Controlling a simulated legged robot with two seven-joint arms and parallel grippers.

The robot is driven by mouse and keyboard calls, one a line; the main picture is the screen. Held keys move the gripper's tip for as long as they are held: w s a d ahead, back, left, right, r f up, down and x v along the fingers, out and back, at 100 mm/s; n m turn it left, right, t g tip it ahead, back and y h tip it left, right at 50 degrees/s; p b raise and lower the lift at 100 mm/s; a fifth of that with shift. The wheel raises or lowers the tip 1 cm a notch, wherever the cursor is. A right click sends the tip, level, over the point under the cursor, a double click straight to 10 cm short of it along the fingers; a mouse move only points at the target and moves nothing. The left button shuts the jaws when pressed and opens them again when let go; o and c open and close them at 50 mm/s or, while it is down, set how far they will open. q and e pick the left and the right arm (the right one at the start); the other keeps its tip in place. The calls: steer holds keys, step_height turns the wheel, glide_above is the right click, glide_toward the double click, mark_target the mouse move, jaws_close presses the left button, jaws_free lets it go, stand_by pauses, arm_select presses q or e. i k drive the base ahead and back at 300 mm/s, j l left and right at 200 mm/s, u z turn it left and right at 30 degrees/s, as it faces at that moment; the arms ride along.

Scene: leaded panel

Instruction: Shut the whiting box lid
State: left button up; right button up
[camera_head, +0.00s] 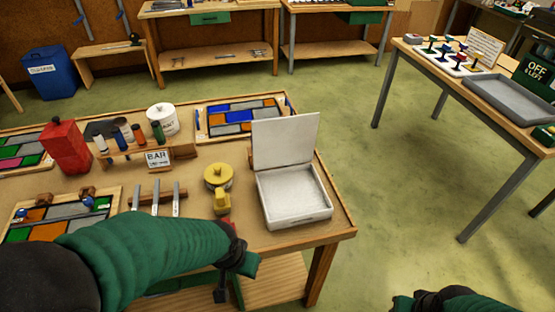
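The whiting box (296,197) is a shallow, pale open box near the right edge of the workbench. Its lid (285,141) stands upright at the back edge, and the inside looks bare and whitish. My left gripper (243,264) is at the end of the green-sleeved arm, at the bench's front edge, left of and nearer than the box and apart from it. Its fingers are not clear. My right gripper (402,303) is at the bottom edge, right of the bench, mostly cut off. Neither gripper touches the lid.
A yellow round container (218,176) and a yellow tool (222,203) stand left of the box. A coloured leaded panel (240,116) lies behind them.

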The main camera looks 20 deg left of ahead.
mark_target(284, 140)
steer(key=i+l+z, duration=0.3)
steer(key=i+l, duration=0.3)
steer(key=l, duration=0.3)
steer(key=i+l+z, duration=0.25)
steer(key=i+l, duration=0.45)
steer(key=i+u, duration=0.35)
steer(key=i+l+u, duration=0.2)
steer(key=i+u, duration=0.15)
steer(key=i, duration=0.15)
steer(key=i+l+u, duration=0.35)
steer(key=i+u, duration=0.2)
steer(key=u, duration=0.25)
steer(key=i+u, duration=0.2)
steer(key=u, duration=0.25)
steer(key=i+l+u, duration=0.1)
steer(key=u, duration=0.35)
steer(key=i+l+u, duration=0.2)
steer(key=u, duration=0.3)
steer(key=i+l+u, duration=0.25)
steer(key=u, duration=0.2)
steer(key=i+l+u, duration=0.1)
steer(key=l+u, duration=0.15)
steer(key=u, duration=0.2)
